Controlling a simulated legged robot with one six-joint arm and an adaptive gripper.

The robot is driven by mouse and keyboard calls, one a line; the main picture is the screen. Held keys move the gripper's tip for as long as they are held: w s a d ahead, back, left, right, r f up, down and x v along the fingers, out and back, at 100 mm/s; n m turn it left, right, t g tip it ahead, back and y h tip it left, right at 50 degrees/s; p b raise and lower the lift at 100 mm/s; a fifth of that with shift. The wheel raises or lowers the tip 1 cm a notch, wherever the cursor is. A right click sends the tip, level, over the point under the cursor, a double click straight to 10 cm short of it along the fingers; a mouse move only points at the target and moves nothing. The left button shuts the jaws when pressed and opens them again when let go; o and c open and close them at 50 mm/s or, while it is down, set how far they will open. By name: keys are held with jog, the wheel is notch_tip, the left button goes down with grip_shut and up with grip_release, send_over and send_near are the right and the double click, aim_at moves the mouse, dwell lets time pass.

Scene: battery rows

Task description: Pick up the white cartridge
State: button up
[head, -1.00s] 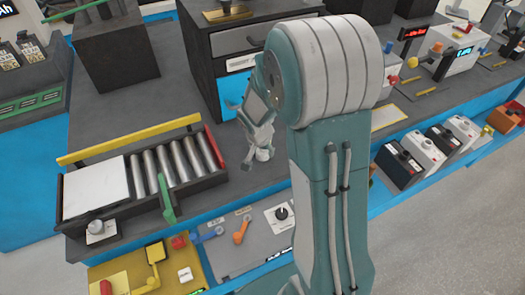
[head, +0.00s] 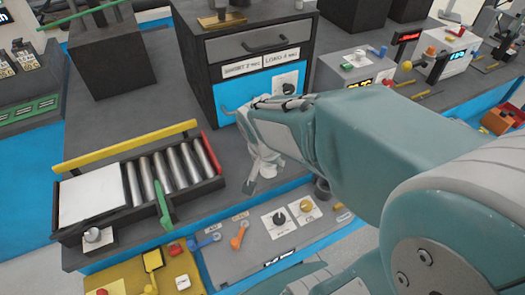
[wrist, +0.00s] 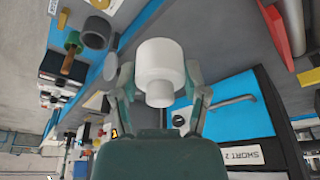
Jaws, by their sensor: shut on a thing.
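The white cartridge (wrist: 160,65) is a short, wide cylinder with a narrower stub, large in the middle of the wrist view. My gripper (wrist: 159,88) is shut on it, with one finger at each side. In the head view my gripper (head: 263,168) hangs in front of the blue-fronted cabinet, over the grey bench. The cartridge (head: 268,171) shows there as a small pale shape, partly hidden by the fingers. I cannot tell whether it clears the bench.
A roller tray (head: 92,193) with a white plate and yellow rail stands to the left. The dark cabinet (head: 256,49) with a drawer is behind my gripper. A control panel (head: 262,240) with knobs lies along the front edge. Bare bench lies between tray and cabinet.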

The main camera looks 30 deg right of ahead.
aim_at(270, 168)
jog(key=shift+s+a+r, duration=0.2)
jog(key=shift+s+r, duration=0.3)
jog(key=shift+s, duration=0.2)
jog(key=shift+r, duration=2.85)
